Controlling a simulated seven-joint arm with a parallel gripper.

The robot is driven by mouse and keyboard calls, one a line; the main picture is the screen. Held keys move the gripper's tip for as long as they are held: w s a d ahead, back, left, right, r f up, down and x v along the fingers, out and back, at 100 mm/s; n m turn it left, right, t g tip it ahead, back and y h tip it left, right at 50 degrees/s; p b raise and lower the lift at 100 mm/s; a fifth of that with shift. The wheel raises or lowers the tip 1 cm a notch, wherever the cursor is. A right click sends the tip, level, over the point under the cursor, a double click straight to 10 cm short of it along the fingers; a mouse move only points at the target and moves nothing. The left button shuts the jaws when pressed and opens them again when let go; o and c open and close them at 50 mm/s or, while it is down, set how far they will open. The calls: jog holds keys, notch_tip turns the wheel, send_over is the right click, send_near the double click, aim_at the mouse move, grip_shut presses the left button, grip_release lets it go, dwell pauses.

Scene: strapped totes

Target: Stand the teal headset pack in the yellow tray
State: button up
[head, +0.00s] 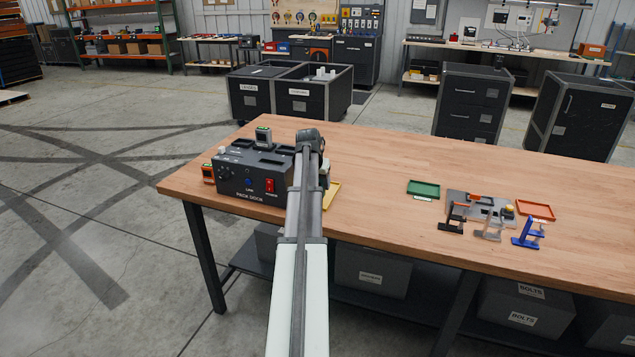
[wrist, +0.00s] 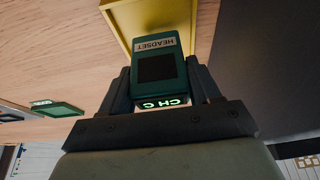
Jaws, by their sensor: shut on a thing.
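The teal headset pack (wrist: 172,45) is held between the two fingers of my gripper (wrist: 158,72) in the wrist view. Its HEADSET label reads upside down, and its lit CH C display faces the gripper's palm. The yellow tray (wrist: 116,22) lies just beyond the pack in the wrist view, partly covered by it. I cannot tell whether the pack touches the tray. In the head view only an edge of the yellow tray (head: 332,193) shows, right of my arm.
A green tray (head: 423,188), an orange tray (head: 535,210) and small coloured stands (head: 527,235) lie right. Table between is clear.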

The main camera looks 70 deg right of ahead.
jog(key=shift+f, duration=0.85)
dwell(0.5)
jog(key=o, duration=1.4)
jog(key=shift+r, duration=4.5)
